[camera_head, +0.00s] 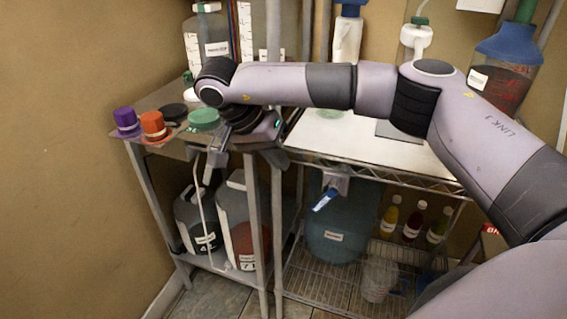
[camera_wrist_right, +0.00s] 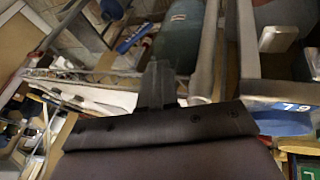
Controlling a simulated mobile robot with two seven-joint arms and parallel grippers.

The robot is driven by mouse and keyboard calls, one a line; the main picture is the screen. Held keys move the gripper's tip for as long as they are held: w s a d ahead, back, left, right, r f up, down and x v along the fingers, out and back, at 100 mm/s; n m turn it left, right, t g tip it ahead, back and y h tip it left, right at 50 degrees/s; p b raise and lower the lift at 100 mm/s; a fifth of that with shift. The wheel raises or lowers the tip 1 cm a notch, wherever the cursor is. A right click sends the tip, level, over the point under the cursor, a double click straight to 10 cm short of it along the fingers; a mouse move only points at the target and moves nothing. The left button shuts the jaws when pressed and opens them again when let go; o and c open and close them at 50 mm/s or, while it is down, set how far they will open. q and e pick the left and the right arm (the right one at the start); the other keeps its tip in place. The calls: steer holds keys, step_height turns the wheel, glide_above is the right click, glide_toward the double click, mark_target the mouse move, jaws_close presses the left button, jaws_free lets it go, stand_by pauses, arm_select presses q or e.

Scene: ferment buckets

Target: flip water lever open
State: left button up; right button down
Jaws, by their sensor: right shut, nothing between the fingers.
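The water jug (camera_head: 333,240) is a large blue-green container on the lower wire shelf. My left gripper is out of view.
Purple (camera_head: 126,120) and orange (camera_head: 153,124) capped containers stand on the left stand's top. Jugs (camera_head: 243,225) stand below. The stand's front leg (camera_head: 277,235) rises between gripper and lever.

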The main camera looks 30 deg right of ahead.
glide_toward(318, 201)
steer(key=w+d+f, duration=0.1)
steer(key=w+f, duration=0.2)
steer(key=f, duration=0.1)
steer(key=shift+s+d+f+p, duration=0.25)
steer(key=shift+s+d+f, duration=0.15)
steer(key=shift+s+d, duration=0.2)
steer(key=shift+s+d+f+p, duration=0.25)
steer(key=shift+s+d+f, duration=0.2)
steer(key=shift+s, duration=0.2)
steer(key=shift+s+d+f, duration=0.25)
steer(key=shift+s+f, duration=0.15)
steer(key=shift+f, duration=0.1)
steer(key=shift+d+r+p, duration=0.1)
steer(key=shift+r+p, duration=0.5)
steer(key=shift+r, duration=0.2)
